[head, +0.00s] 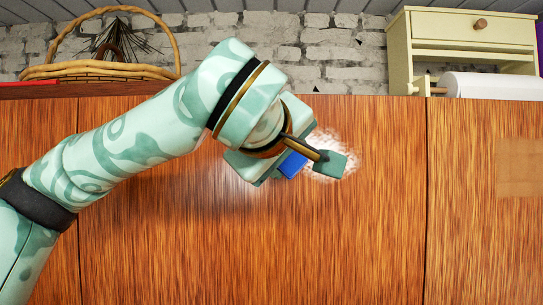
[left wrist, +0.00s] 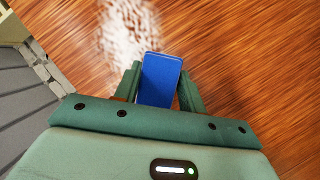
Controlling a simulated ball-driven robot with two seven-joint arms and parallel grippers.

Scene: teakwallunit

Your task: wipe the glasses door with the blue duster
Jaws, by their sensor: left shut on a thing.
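My left gripper (head: 305,167) is shut on the blue duster (head: 292,165), whose block sits between the two green fingers in the left wrist view (left wrist: 161,80). Most of the duster is hidden by the gripper in the head view. The glasses door appears to be the wide wood-grained panel (head: 220,250) behind the gripper. A white, dusty smudge (head: 322,140) shows on it beside the fingertips, and it also shows just beyond the duster in the left wrist view (left wrist: 125,30). I cannot tell whether the duster touches the panel. My right gripper is not in view.
A wicker basket (head: 100,70) stands on top of the unit at the left. A cream cabinet with a drawer (head: 460,25) and a white paper roll (head: 490,86) stand at the right. A white brick wall is behind. The panel's lower part is clear.

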